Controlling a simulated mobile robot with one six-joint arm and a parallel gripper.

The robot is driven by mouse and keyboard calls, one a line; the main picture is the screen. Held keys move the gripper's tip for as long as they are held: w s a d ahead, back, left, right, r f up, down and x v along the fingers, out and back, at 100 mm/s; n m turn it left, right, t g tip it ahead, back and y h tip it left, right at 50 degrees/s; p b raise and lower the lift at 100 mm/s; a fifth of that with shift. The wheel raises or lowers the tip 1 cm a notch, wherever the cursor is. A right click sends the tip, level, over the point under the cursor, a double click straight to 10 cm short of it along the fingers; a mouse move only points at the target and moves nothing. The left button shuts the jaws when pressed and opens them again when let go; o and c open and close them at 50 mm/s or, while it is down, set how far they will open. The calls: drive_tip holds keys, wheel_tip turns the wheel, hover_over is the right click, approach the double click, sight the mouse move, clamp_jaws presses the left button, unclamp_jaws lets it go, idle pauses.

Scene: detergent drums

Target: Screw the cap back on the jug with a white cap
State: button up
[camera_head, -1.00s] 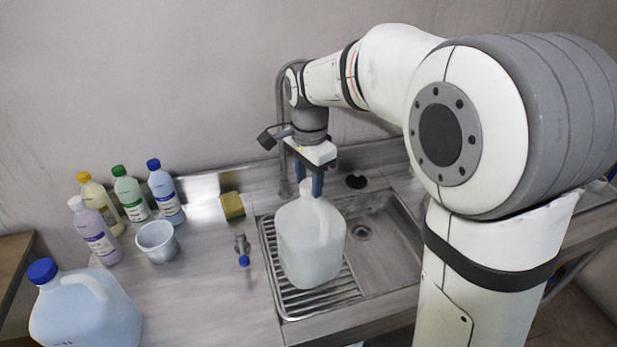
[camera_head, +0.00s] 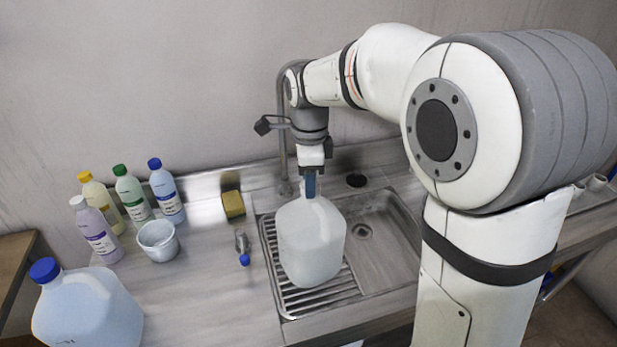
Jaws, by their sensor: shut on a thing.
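The white translucent jug (camera_head: 311,245) stands upright on the ribbed drainer at the left of the sink. My gripper (camera_head: 310,192) points straight down at the jug's neck, with its blue fingers seen nearly edge-on. It is shut at the jug's mouth on what I take to be the white cap, which the fingers hide. I cannot tell how the cap sits on the neck. A second, bluish jug (camera_head: 85,312) with a blue cap (camera_head: 44,270) stands at the lower left.
Several small bottles (camera_head: 131,194) and a grey-white cup (camera_head: 158,241) stand at the left. A yellow sponge (camera_head: 233,205) lies near the back edge. A small blue-tipped item (camera_head: 243,249) lies left of the sink (camera_head: 392,225). A tap (camera_head: 283,150) rises behind the gripper. The right basin is empty.

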drive_tip(key=shift+f, duration=0.1)
drive_tip(key=m, duration=0.5)
drive_tip(key=shift+m, duration=0.3)
drive_tip(key=o, duration=0.8)
drive_tip(key=shift+w, duration=0.1)
drive_tip(key=shift+o, duration=0.2)
drive_tip(key=shift+p, duration=0.3)
drive_tip(key=n, duration=0.4)
drive_tip(key=shift+n, duration=0.9)
